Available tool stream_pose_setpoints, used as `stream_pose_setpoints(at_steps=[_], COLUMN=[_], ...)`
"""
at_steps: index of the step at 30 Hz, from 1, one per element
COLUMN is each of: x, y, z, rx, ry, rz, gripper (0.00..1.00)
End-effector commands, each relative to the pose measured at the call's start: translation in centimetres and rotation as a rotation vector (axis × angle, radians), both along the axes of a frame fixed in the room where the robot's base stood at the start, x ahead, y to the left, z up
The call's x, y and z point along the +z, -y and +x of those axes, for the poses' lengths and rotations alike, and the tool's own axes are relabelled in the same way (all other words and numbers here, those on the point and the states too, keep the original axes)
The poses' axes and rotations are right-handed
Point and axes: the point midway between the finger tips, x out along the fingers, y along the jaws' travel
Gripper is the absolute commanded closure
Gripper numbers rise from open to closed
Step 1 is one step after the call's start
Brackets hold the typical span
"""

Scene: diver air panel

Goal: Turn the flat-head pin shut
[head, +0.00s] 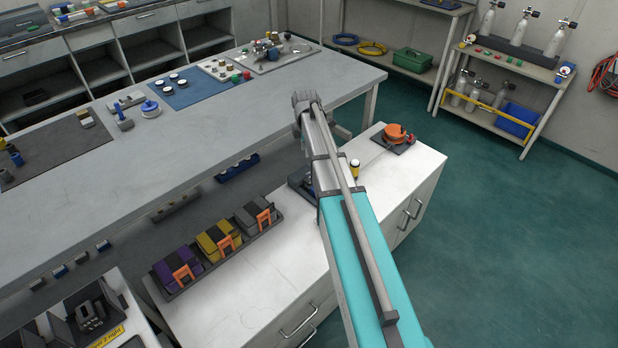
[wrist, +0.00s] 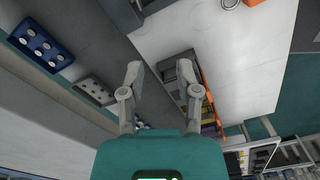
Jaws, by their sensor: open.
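I cannot pick out the flat-head pin for certain in either view. A panel plate (head: 275,57) with small valves and fittings lies at the far end of the grey bench, but its parts are too small to tell apart. My gripper is open and empty in the wrist view (wrist: 160,72), its two fingers apart with nothing between them. In the head view, the end of my arm is above the near edge of the bench, short of the panel, and the arm hides part of the white cabinet top behind it.
An orange round fitting (head: 395,133) sits on the white cabinet (head: 270,285) right of my arm. A tray of coloured cases (head: 218,242) is to the left. A blue mat (head: 185,92) with small knobs lies on the bench (head: 200,140). The floor at right is clear.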

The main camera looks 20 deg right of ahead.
Motion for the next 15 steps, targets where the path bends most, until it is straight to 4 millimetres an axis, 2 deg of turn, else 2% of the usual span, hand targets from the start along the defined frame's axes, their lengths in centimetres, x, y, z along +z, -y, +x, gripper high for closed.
stream_pose_setpoints(at_steps=[1, 6, 15], x=[-0.7, -1.2, -1.3], y=[0.8, 2.3, 2.9], z=[1.2, 2.9, 3.3], rx=[0.047, 0.18, 0.235], ry=[0.0, 0.0, 0.0], rz=[0.0, 0.0, 0.0], gripper=[0.57, 0.57, 0.57])
